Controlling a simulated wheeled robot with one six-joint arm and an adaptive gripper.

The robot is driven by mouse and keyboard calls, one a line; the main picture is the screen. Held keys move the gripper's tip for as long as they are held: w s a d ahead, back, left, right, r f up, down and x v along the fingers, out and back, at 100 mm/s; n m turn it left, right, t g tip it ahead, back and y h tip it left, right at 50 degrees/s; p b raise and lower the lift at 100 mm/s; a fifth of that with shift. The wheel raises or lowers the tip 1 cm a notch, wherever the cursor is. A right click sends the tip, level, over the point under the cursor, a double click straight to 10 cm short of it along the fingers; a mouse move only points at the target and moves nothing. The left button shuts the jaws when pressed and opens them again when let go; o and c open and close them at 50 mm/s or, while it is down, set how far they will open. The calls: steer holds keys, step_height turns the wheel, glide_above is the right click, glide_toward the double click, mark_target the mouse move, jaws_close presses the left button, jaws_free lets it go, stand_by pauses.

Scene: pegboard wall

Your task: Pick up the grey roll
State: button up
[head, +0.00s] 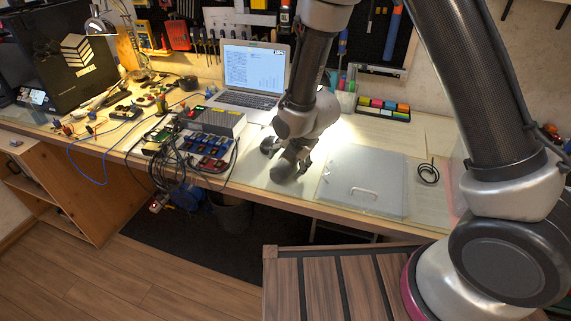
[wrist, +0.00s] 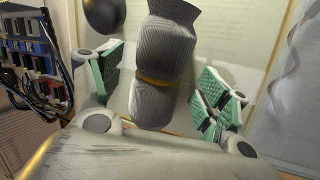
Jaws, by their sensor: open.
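The grey roll (wrist: 166,50) shows in the wrist view as a ribbed grey bundle with a brown band around its middle. It lies between the two green-padded fingers of my gripper (wrist: 164,84), with a gap visible on each side. My gripper is open and its pads do not appear to touch the roll. In the head view my gripper (head: 292,162) is low over the workbench (head: 258,178), near its front edge. I cannot clearly tell the roll from my gripper there.
A dark round object (wrist: 103,14) is just beyond the left finger. A grey flat case (head: 363,179) with a handle lies to the right, and a black coil (head: 428,174) beyond it. To the left are a cabled device (head: 211,150) and an open laptop (head: 253,79).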

steer(key=shift+f, duration=0.1)
steer(key=c, duration=1.2)
